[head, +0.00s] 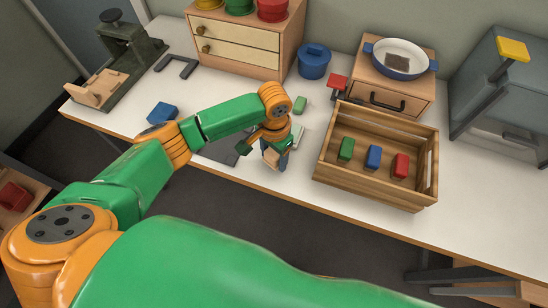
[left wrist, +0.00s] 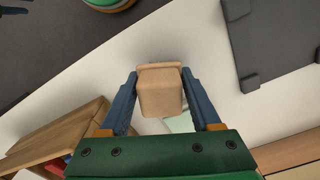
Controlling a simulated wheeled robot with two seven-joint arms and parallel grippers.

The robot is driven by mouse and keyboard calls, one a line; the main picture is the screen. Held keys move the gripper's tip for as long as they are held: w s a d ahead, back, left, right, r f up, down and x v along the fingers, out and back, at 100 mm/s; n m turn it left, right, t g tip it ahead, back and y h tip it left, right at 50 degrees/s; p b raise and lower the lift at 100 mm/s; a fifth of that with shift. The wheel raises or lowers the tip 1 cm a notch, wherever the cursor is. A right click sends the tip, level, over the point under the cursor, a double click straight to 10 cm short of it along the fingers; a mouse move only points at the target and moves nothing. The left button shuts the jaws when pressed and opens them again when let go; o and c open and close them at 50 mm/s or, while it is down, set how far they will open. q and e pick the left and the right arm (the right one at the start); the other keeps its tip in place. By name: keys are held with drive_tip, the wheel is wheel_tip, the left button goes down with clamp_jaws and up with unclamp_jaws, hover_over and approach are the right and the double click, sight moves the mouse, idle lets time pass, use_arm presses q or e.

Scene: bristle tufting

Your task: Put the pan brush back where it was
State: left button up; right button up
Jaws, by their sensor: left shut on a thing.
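My left gripper (head: 275,151) is shut on a pale wooden block (left wrist: 160,92), held between its two blue fingers (left wrist: 160,100) in the left wrist view. In the head view the block (head: 271,157) hangs near the front edge of the white table, left of the slatted crate. I see no bristles on it, so I cannot tell for sure that it is the pan brush. A blue-rimmed white pan (head: 412,51) stands on a small wooden cabinet, with a dark brown square patch (head: 397,63) inside.
The wooden crate (head: 372,190) holds green, blue and red blocks. A dark grey mat (head: 218,150) lies left of my gripper. The table right of the crate is clear.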

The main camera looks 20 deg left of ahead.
sight(274, 152)
use_arm(q)
drive_tip(key=shift+f, duration=0.65)
drive_tip(key=shift+d+f, duration=0.1)
drive_tip(key=o, duration=1.2)
wheel_tip(274, 152, up, 12)
drive_tip(key=shift+r+p, duration=0.15)
drive_tip(key=shift+p, duration=0.2)
